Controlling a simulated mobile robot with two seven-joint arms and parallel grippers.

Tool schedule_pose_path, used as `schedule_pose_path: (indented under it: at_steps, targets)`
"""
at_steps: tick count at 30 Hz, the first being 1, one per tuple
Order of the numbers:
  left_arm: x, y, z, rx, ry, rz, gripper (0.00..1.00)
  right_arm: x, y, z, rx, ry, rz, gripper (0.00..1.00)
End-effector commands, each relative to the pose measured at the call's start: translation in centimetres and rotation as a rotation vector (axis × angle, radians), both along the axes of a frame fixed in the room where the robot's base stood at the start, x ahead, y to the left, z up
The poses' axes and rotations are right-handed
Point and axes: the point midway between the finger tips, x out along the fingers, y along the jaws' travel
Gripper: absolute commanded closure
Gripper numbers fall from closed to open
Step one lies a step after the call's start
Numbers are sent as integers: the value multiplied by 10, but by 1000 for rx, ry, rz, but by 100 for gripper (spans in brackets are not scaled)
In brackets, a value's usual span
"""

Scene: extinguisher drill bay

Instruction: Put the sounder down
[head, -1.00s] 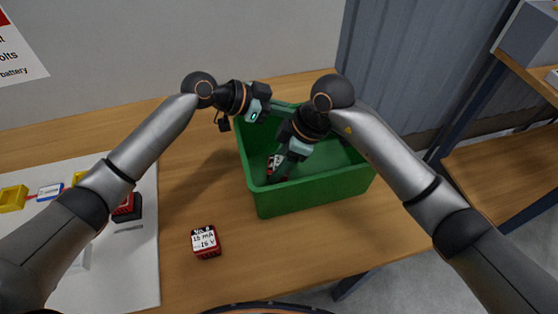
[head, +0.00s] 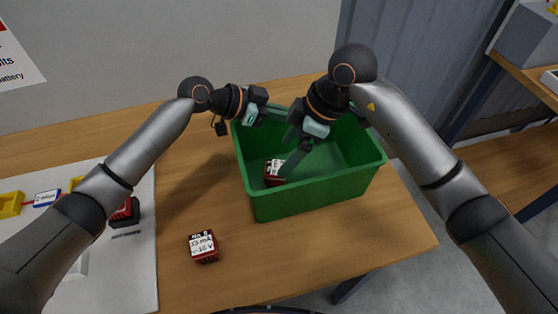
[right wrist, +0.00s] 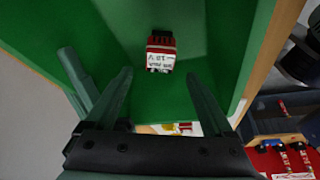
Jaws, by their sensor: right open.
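The sounder, a small red block with a white label (head: 273,172), sits on the floor of the green crate (head: 315,196), near its left side. In the right wrist view the sounder (right wrist: 160,52) lies beyond my fingertips, apart from them. My right gripper (head: 294,162) is open and empty inside the crate, just above and right of the sounder; its spread fingers also show in the right wrist view (right wrist: 160,74). My left gripper (head: 264,107) is at the crate's back-left rim; its fingers are too unclear to read.
A similar red block with a white label (head: 203,246) stands on the wooden table (head: 330,252) in front of the crate. A pale board (head: 125,270) at the left carries yellow parts (head: 10,204) and a red and black block (head: 124,213). Table in front of the crate is mostly clear.

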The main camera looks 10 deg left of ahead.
Motion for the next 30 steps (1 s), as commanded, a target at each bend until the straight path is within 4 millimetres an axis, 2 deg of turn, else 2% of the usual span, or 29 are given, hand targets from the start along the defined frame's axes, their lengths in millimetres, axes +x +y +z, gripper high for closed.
schedule_pose_path:
  at_steps: [3,9,20,21,30]
  targets:
    - [0,0,0,2,-2,-1,100,1,-10,24,-1,-4,-1,13]
    - [0,0,0,2,-2,-1,100,0,-20,47,0,-1,1,13]
    - [0,0,0,2,-2,-1,100,0,-23,53,-1,1,0,13]
    - [0,0,0,2,-2,-1,91,0,-23,53,-1,1,0,13]
    - [0,0,0,0,-1,0,60,0,-23,52,-1,1,0,13]
